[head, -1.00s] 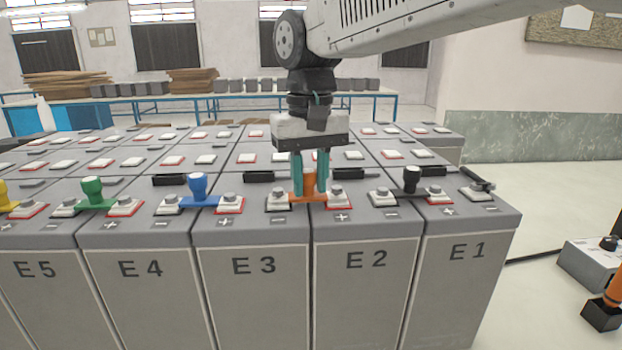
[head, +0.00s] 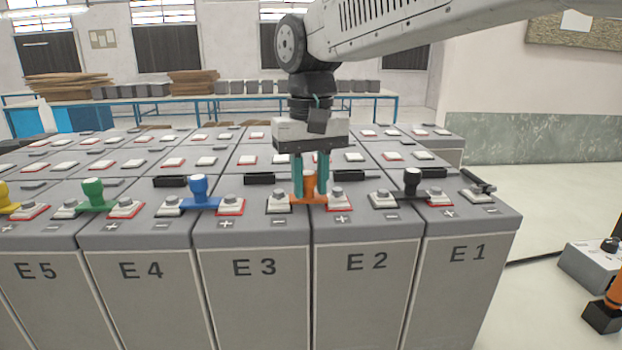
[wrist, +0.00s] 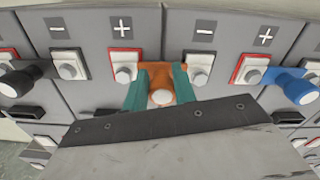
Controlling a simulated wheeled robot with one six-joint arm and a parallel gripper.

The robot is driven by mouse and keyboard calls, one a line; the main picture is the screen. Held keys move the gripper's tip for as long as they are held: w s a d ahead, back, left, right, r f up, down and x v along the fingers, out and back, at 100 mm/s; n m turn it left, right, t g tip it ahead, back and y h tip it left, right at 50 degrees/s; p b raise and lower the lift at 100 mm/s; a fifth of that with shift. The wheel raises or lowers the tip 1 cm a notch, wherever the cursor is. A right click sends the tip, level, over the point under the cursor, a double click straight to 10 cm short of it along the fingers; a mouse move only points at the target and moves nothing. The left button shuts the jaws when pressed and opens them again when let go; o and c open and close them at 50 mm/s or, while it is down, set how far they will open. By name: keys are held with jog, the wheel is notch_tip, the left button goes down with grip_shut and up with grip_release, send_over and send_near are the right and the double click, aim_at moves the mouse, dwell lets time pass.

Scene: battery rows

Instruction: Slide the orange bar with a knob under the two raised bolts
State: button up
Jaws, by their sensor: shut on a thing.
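The orange bar with its knob (head: 309,181) bridges the gap between the batteries marked E3 and E2. My gripper (head: 310,190) points down and its green fingers are shut on the orange knob. The bar's ends reach the left bolt (head: 279,196) on E3 and the right bolt (head: 335,194) on E2, which sits on a red-edged pad. In the wrist view the orange bar (wrist: 160,75) lies between two bolts, the plus one (wrist: 124,74) and the minus one (wrist: 198,76). I cannot tell if its ends are fully under the bolt heads.
A blue bar with a knob (head: 199,188) joins E4 and E3, a green one (head: 93,194) stands further left, and a black one (head: 411,182) joins E2 and E1. A yellow one (head: 5,199) is at the left edge.

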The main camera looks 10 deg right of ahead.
jog(key=o, duration=1.1)
jog(key=shift+w, duration=0.1)
notch_tip(320, 180, up, 7)
jog(key=shift+r, duration=0.2)
jog(key=s+d+f+m, duration=0.1)
jog(key=s+d+f, duration=0.2)
jog(key=s+d, duration=0.35)
jog(key=s+d+f, duration=0.3)
jog(key=s+d, duration=0.2)
jog(key=d, duration=0.2)
jog(key=s+d+f, duration=0.3)
jog(key=s+f, duration=0.2)
jog(key=s+d+f+m+t, duration=0.1)
jog(key=s+d+f, duration=0.3)
jog(key=s+f, duration=0.2)
jog(key=shift+s+f+m, duration=0.2)
jog(key=shift+f+m, duration=0.1)
